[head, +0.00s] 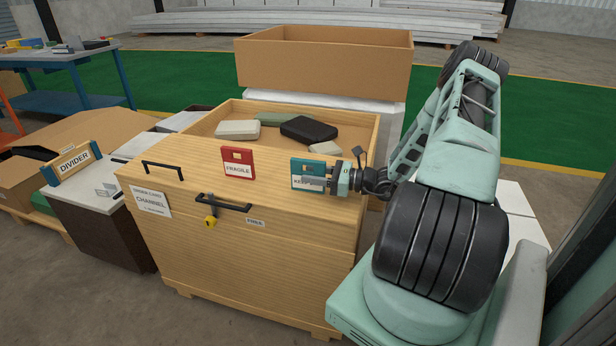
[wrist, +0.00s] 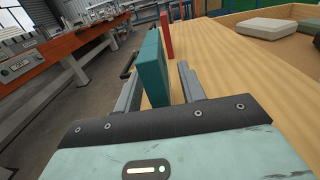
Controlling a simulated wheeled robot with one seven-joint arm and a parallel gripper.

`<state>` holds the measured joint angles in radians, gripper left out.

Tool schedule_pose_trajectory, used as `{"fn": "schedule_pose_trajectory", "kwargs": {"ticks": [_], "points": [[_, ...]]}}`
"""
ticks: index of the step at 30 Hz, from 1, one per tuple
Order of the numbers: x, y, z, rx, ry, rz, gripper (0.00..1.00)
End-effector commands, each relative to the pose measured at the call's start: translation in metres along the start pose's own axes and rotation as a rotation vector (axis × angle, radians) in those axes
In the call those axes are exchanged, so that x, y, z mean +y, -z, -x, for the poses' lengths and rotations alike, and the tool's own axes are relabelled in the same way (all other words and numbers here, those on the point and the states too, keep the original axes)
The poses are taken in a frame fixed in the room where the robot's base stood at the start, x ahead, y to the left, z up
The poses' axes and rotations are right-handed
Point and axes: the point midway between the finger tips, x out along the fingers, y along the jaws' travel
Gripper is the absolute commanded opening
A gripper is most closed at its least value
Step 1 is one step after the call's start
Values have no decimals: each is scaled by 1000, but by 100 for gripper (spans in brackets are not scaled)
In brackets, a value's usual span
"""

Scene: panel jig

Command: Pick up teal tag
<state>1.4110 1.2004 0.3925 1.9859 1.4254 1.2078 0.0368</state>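The teal tag (head: 305,165) stands upright at the right end of the wooden crate's front panel, its white label partly hidden behind my gripper. In the wrist view the teal tag (wrist: 154,62) is seen nearly edge-on. My gripper (head: 328,181) reaches it from the right. In the wrist view my gripper (wrist: 160,82) is open, with one finger on each side of the tag. A clear gap shows between the tag and the right finger; the left finger is close, and I cannot tell whether it touches.
A red FRAGILE tag (head: 238,163) stands left on the same panel of the wooden crate (head: 240,255). Black handles (head: 222,202) and a yellow padlock (head: 210,222) are on its front. Light and dark pads (head: 309,130) lie inside. A DIVIDER block (head: 73,163) stands far left.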

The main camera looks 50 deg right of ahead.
Motion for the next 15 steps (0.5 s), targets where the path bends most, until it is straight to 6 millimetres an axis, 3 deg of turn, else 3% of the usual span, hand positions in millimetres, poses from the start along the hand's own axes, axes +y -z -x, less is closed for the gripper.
{"fn": "schedule_pose_trajectory", "kwargs": {"ticks": [4, 11, 12, 15], "points": [[0, 0, -15, 0, 0, 2, 40], [-1, 0, -17, 1, 1, 1, 40], [-1, 0, -17, 1, 1, 1, 37], [-1, 0, -17, 0, 1, 1, 9]]}}
